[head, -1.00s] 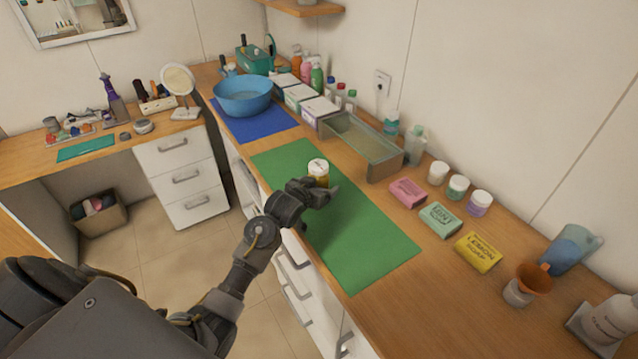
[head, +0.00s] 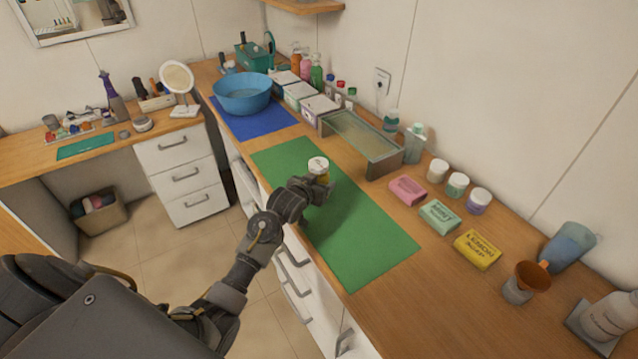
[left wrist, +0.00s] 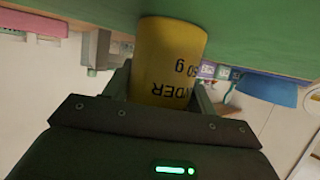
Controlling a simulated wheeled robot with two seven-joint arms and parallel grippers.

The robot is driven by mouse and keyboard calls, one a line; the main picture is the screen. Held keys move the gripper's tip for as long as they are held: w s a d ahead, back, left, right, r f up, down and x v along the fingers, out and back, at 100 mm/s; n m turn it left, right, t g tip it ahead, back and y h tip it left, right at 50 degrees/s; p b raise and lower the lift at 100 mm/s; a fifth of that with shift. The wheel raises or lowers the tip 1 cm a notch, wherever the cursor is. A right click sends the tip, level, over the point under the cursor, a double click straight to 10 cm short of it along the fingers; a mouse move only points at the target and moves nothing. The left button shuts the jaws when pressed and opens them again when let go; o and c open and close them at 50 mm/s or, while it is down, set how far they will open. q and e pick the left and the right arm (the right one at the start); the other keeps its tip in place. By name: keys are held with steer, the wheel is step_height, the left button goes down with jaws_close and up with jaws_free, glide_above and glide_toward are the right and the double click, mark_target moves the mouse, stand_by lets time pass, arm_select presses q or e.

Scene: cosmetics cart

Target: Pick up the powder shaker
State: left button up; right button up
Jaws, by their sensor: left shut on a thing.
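The powder shaker (head: 319,167) is a small yellow container with a white top, upright at the green mat (head: 365,245). In the left wrist view the yellow shaker (left wrist: 168,62) fills the space between the fingers, with dark print on its side. My left gripper (head: 318,186) is shut on the shaker from the near side. The wrist view shows its fingers (left wrist: 160,90) on both sides of it. I cannot tell whether the shaker's base touches the mat. My right gripper is not in view.
A long metal-framed tray (head: 385,165) stands behind the mat. Pink (head: 408,190), mint (head: 440,216) and yellow soap boxes (head: 477,250) lie to the right, near several jars. A blue basin (head: 243,93) sits on a blue mat at the far left. The green mat is otherwise clear.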

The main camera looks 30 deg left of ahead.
arm_select(q)
steer(key=shift+r, duration=0.15)
steer(key=shift+r, duration=0.2)
step_height(320, 180, up, 2)
steer(key=shift+r+b, duration=0.2)
steer(key=shift+b, duration=0.65)
steer(key=s+r, duration=0.2)
steer(key=s+a+r+p, duration=0.1)
steer(key=s+r, duration=0.1)
steer(key=r, duration=0.1)
steer(key=shift+r, duration=0.2)
steer(key=p, duration=0.4)
glide_toward(311, 166)
steer(key=shift+s+a+r, duration=0.65)
steer(key=shift+s+a, duration=0.15)
steer(key=shift+a, duration=0.1)
